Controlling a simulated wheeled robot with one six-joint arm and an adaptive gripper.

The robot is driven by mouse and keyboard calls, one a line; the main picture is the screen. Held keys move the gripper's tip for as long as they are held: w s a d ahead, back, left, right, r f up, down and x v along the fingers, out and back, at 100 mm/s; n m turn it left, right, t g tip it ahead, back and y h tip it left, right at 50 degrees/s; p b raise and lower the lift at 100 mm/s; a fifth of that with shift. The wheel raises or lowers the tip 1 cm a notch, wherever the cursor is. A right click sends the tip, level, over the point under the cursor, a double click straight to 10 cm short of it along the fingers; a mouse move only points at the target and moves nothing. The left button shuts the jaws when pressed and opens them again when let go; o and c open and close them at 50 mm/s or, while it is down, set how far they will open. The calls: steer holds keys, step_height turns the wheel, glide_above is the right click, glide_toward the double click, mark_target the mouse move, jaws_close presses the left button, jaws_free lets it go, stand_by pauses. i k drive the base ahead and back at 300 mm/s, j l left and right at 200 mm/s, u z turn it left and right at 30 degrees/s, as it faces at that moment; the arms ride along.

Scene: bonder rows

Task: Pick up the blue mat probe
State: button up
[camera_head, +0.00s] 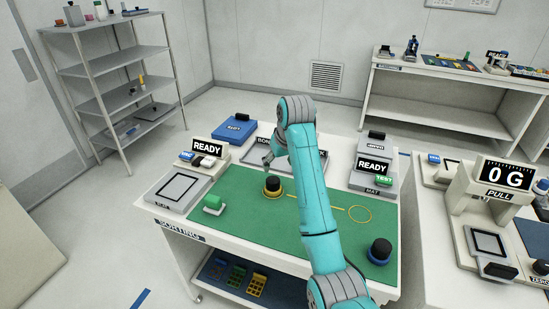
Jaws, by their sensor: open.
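A black-topped probe with a blue ring at its base, the blue mat probe (379,251), stands upright on the green mat (240,228) near the table's front right corner. A similar black probe with a yellow ring (272,187) stands on the mat left of my arm. My gripper (268,162) is open, small in view and partly hidden by my arm. It appears just behind and above the yellow-ringed probe, well to the left of and farther back than the blue one. I see nothing held in it.
A green-topped block (213,204) stands at the mat's left. READY displays (207,147) and pads line the table's back and sides. A pull tester (490,205) stands on the right-hand bench.

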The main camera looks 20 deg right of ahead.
mark_target(379, 253)
steer(key=k, duration=1)
